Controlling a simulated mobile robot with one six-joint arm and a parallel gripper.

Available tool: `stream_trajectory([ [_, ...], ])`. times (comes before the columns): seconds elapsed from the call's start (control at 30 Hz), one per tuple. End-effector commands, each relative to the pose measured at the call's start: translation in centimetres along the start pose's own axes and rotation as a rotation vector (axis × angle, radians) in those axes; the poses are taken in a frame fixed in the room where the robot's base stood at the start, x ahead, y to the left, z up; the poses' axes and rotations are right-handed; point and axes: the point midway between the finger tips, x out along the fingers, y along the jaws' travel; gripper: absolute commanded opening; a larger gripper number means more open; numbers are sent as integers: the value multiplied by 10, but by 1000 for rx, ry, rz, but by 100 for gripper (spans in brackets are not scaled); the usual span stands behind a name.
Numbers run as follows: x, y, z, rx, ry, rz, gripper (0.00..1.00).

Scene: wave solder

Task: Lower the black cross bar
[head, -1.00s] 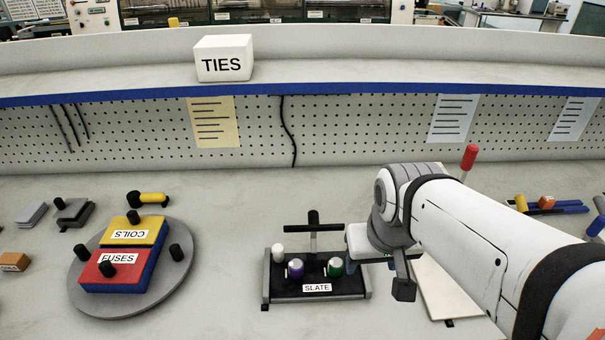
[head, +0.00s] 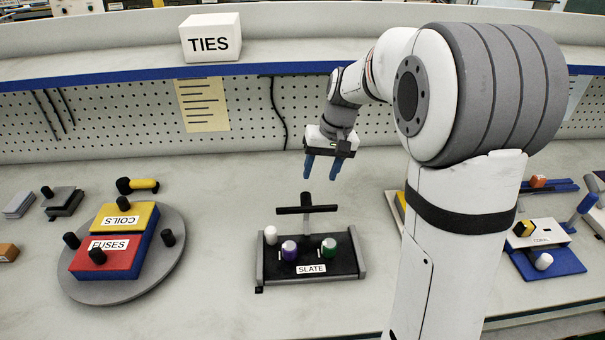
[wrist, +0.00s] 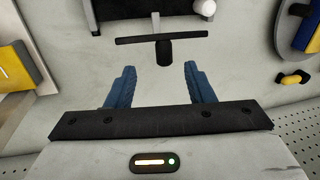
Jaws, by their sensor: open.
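The black cross bar (head: 292,210) runs across the back of the black SLATE tray (head: 335,263), raised above the bench, with an upright black knob (head: 307,198) at its middle. In the wrist view the cross bar (wrist: 162,37) and its knob (wrist: 165,52) lie beyond the fingertips, roughly centred between them. My gripper (head: 322,172) has blue fingers, is open and empty, and points down above and behind the bar, apart from it. The fingers also show in the wrist view (wrist: 160,75).
The tray holds a purple knob (head: 289,250), a green knob (head: 329,247) and a white knob (head: 270,235). A pegboard wall (head: 245,120) rises behind. A CORAL fixture (head: 545,235) stands right.

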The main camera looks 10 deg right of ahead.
Motion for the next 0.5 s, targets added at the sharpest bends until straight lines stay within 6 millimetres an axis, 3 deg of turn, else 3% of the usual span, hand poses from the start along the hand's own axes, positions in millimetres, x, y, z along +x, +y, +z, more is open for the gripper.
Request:
stream_trajectory([
  [0.1,19,0,-26,-1,-23,-27,48],
  [0.2,27,0,-37,-2,-33,-39,48],
  [0.37,38,-1,-41,-3,-38,-46,48],
  [0.5,58,-2,-39,-3,-40,-46,48],
])
